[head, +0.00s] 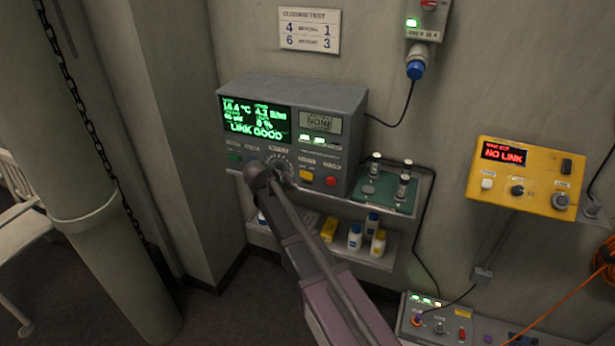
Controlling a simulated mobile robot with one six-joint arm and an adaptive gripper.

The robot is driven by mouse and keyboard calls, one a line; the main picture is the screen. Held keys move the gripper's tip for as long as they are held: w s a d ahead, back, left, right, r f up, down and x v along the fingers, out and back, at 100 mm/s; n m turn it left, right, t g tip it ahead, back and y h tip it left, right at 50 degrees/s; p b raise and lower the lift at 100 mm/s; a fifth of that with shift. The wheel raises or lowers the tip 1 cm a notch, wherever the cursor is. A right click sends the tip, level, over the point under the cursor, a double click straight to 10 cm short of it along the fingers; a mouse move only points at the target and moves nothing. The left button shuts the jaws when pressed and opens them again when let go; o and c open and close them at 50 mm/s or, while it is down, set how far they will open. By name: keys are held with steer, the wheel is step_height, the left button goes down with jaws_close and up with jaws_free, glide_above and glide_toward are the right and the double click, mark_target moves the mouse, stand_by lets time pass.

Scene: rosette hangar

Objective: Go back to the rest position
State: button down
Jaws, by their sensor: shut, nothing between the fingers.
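My arm (306,256) reaches up from the bottom edge, and its dark rounded joint (258,178) shows in front of the grey console's lower front. I cannot make out any gripper fingers in the head view. The arm covers part of the console, the shelf below it and the floor. I cannot tell whether the arm touches the console or only overlaps it in the picture.
The grey console (345,110) reads "LINK GOOD". Beside it, a green fixture (385,194) stands on the upper shelf, above several bottles. A yellow box (520,178) reads "NO LINK". A thick pipe (75,150) stands left; cables hang at right.

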steer(key=s+d+f+m+g+y, duration=0.2)
steer(key=s+d+g+y, duration=0.1)
steer(key=s+d, duration=0.9)
steer(key=s+d+f+m+g+y, duration=0.2)
steer(key=s+d+f+g, duration=0.1)
steer(key=s+d, duration=0.9)
steer(key=shift+s+d+f+g+y, duration=0.25)
steer(key=shift+s+d+g+y, duration=0.1)
steer(key=shift+g+y, duration=0.05)
